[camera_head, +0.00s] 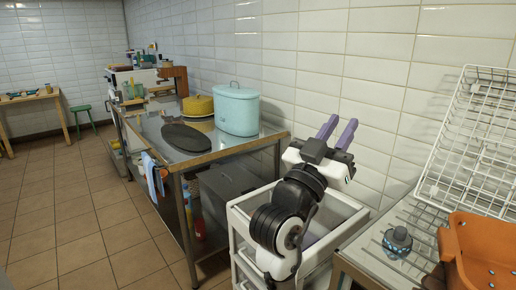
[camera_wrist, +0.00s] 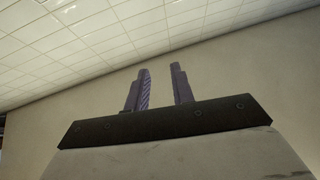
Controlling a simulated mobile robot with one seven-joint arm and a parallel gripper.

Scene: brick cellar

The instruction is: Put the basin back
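An orange plastic thing with small holes (camera_head: 482,252), which may be the basin, is at the lower right of the head view, cut off by the frame edge. I cannot tell its full shape. It is at the right end of a light worktop (camera_head: 370,250), below a white wire rack. My gripper (camera_head: 337,128) is raised above a white trolley, well left of the orange thing, with its two purple fingers pointing up. The fingers are apart with nothing between them. In the wrist view my gripper (camera_wrist: 160,70) is also open and empty, against plain wall and tiles.
A white wire rack (camera_head: 478,140) leans at the right. A grey-blue round object (camera_head: 397,242) stands on the worktop. The white trolley (camera_head: 240,222) is below my arm. A metal table (camera_head: 235,146) holds a turquoise pot, yellow pot and dark board.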

